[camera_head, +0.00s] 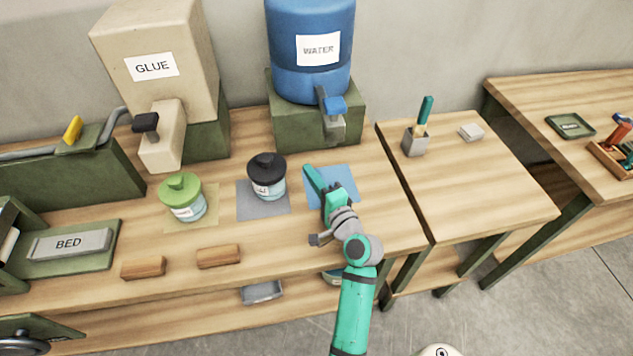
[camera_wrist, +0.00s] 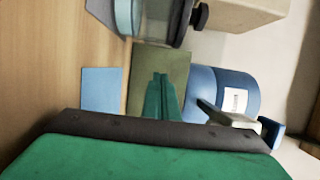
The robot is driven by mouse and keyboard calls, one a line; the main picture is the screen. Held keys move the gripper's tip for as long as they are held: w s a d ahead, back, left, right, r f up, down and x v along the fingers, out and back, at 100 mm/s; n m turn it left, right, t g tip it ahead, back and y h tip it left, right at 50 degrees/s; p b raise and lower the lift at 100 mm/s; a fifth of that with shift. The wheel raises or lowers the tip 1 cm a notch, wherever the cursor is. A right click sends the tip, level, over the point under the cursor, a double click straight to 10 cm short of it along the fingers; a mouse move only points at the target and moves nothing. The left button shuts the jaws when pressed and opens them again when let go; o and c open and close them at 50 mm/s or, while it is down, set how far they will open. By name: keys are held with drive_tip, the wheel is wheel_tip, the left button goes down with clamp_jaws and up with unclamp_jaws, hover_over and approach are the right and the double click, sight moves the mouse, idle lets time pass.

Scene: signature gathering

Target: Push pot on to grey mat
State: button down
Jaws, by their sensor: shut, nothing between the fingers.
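A pot with a black lid (camera_head: 267,177) and a white-blue label stands upright on the back right part of the grey mat (camera_head: 250,209). Bare grey mat shows in front and to the left; the pot hides the rest. My gripper (camera_head: 310,174) is shut and empty, over the blue mat (camera_head: 345,181), just right of the pot. I cannot tell whether it touches the pot. In the wrist view the shut fingers (camera_wrist: 163,82) point forward, and a clear-sided pot (camera_wrist: 155,18) is at the top edge. The blue mat (camera_wrist: 100,90) is to their left.
A green-lidded pot (camera_head: 184,199) stands on a tan mat (camera_head: 208,213) to the left. The GLUE dispenser (camera_head: 160,60) and WATER dispenser (camera_head: 312,50) stand behind. Wooden blocks (camera_head: 218,256) lie along the front edge.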

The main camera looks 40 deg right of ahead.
sight(269, 179)
drive_tip(key=x, duration=0.4)
drive_tip(key=shift+w, duration=0.2)
drive_tip(key=shift+w+a+f, duration=0.1)
drive_tip(key=shift+w+a, duration=0.05)
drive_tip(key=shift+w, duration=0.15)
drive_tip(key=a, duration=0.3)
drive_tip(key=shift+s, duration=0.15)
drive_tip(key=shift+s+a, duration=0.1)
drive_tip(key=shift+a, duration=0.1)
drive_tip(key=shift+s, duration=0.15)
drive_tip(key=shift+a, duration=0.1)
